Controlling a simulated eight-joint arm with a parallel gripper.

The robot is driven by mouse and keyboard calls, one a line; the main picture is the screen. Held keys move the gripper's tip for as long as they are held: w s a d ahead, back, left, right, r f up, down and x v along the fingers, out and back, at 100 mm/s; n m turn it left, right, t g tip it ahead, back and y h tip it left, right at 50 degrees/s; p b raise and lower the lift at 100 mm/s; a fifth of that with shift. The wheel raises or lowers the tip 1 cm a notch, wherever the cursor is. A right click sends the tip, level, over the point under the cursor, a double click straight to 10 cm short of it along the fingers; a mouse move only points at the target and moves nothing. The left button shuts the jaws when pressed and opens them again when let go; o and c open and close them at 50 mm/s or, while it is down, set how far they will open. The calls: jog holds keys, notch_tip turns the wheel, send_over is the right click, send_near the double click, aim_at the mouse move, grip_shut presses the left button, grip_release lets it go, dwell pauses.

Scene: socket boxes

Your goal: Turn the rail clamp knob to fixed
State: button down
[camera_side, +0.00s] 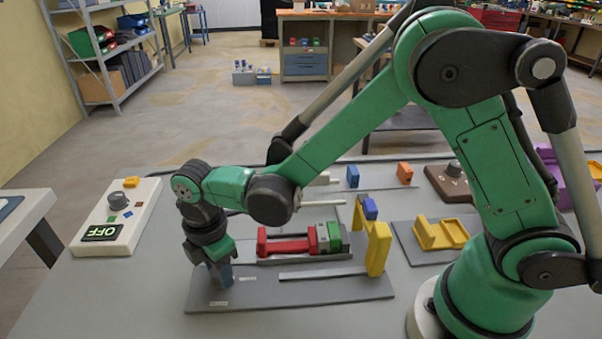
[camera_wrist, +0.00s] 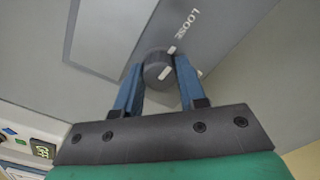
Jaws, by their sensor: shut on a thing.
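The rail clamp knob (camera_wrist: 157,68) is a dark round knob with a white pointer line, on the grey base plate (camera_side: 330,291). The word LOOSE (camera_wrist: 187,24) is printed beside it in the wrist view. My gripper (camera_wrist: 160,72) has its two blue fingers on either side of the knob, shut on it. In the side view my gripper (camera_side: 222,280) points down at the left end of the plate and hides the knob. Small labels lie on the plate near it, too small to read there.
A white box with a knob and an OFF display (camera_side: 101,233) stands at left. A yellow holder (camera_side: 440,234) sits further right.

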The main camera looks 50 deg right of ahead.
jog(key=m, duration=0.4)
jog(key=shift+m, duration=0.3)
jog(key=m, duration=0.4)
jog(key=shift+m, duration=0.3)
jog(key=m, duration=0.4)
jog(key=shift+m, duration=2)
jog(key=c, duration=0.5)
grip_release()
jog(key=shift+r, duration=0.1)
